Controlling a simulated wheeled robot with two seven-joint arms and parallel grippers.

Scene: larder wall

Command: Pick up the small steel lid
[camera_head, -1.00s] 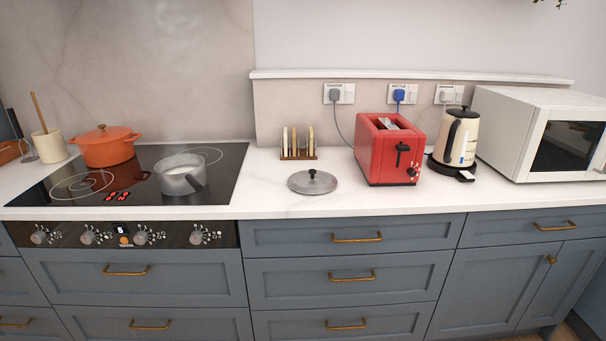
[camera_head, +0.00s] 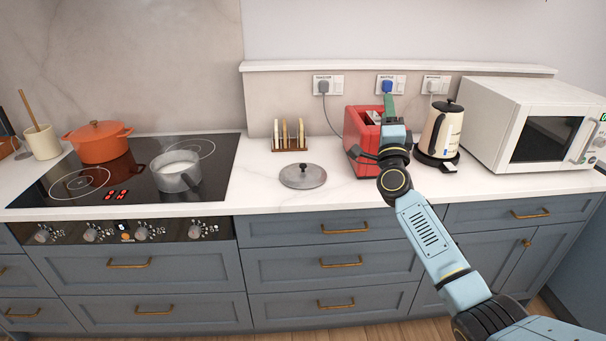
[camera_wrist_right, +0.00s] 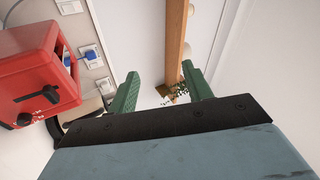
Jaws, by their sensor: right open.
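The small steel lid (camera_head: 302,178) lies flat on the white worktop, its dark knob upward, between the hob and the toaster. My right gripper (camera_head: 389,106) is raised in front of the red toaster, to the right of the lid and apart from it. In the right wrist view its two green fingers (camera_wrist_right: 160,88) are spread with nothing between them. The lid does not show in the right wrist view. My left gripper is not in view.
The red toaster (camera_head: 356,135) is partly hidden behind my right arm and also shows in the wrist view (camera_wrist_right: 35,75). A toast rack (camera_head: 289,147) stands behind the lid. A steaming pan (camera_head: 177,180) is on the hob. The kettle (camera_head: 440,130) stands right of my arm. Worktop around the lid is clear.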

